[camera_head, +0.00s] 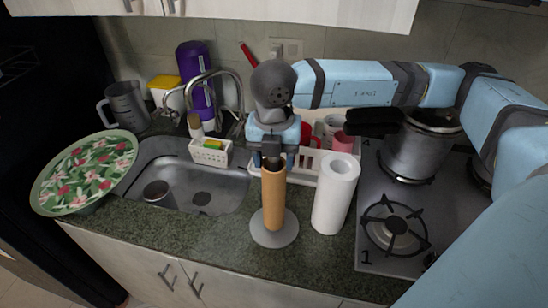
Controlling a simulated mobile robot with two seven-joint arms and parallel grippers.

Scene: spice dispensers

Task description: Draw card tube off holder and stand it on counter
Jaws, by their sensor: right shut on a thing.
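The brown card tube (274,200) stands upright on the grey holder (273,236), whose round base rests on the counter (225,242). The holder's post is hidden by the tube. My right gripper (273,163) reaches in from the right and points down over the tube. It is shut on the tube's upper end. My left gripper is not in view.
A white paper roll (334,195) stands just right of the tube. Farther right is the gas hob (392,224) with a pot (420,146). The sink (192,180) is to the left. A white dish rack (302,162) stands behind. The counter front left of the holder is clear.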

